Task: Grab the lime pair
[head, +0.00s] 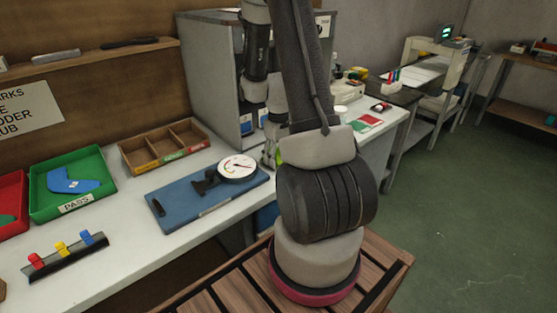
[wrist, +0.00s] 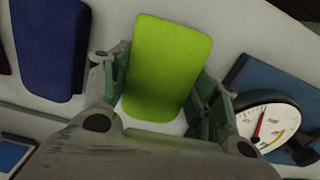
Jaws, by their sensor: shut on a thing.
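The lime pair (wrist: 166,62) is a flat, ribbed, rounded rectangle in the wrist view. It lies between the two green-padded fingers of my gripper (wrist: 163,90), which is shut on its sides. I cannot tell whether the pair touches the surface below. A dark blue pair (wrist: 48,45) lies to its left in the wrist view, apart from the fingers.
A round dial gauge (head: 238,167) sits on a blue board (head: 172,213) close to my gripper. A divided wooden box (head: 130,151), a green PASS tray (head: 104,169) with a blue piece, and a rack of coloured clips (head: 66,261) stand left. A grey cabinet (head: 207,82) rises behind.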

